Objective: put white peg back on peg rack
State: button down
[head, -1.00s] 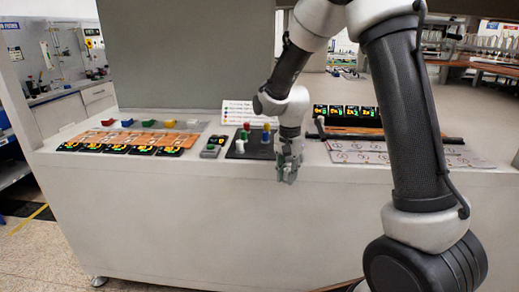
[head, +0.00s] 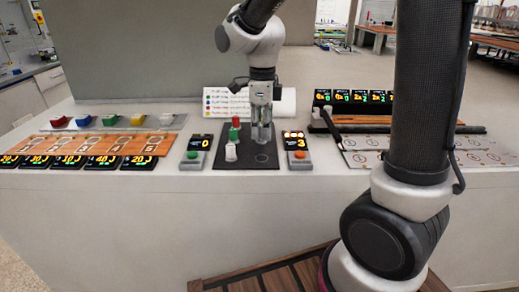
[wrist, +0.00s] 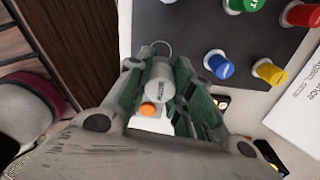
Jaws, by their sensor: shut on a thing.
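My gripper (head: 262,138) is above the right front part of the dark peg rack (head: 248,162). In the wrist view, my gripper (wrist: 160,85) is shut on a pale grey-white peg (wrist: 160,82) with lettering on it. A thin ring outline on the rack (head: 262,158) lies bare near the held peg. A separate white piece (head: 230,152) stands on the rack to the left. Green (head: 233,136) and red (head: 236,122) pegs stand behind it. The wrist view shows blue (wrist: 217,65) and yellow (wrist: 268,71) pegs beside the gripper.
Boxes with displays and buttons flank the rack, green-buttoned at left (head: 194,152) and orange-buttoned at right (head: 299,155). A white instruction sheet (head: 225,103) stands behind. A wooden board (head: 105,147) lies far left. Grey numbered panels (head: 375,158) lie right.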

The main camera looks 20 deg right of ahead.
aim_at(262, 123)
notch_tip(262, 123, down, 7)
jog(key=shift+r, duration=0.1)
dwell(0.4)
jog(key=c, duration=1.3)
grip_release()
jog(key=shift+o, duration=0.2)
notch_tip(262, 123, up, 12)
jog(key=shift+r, duration=0.1)
jog(key=s+d+r+n+t, duration=0.2)
jog(key=s+d+n, duration=0.5)
jog(key=s+n, duration=0.2)
jog(key=s+d+r+n+t, duration=0.1)
jog(key=s+d+n+t, duration=0.1)
jog(key=s+d+n, duration=0.6)
jog(key=shift+s+r+n, duration=0.35)
jog(key=shift+s+n, duration=0.65)
jog(key=shift+n, duration=2.2)
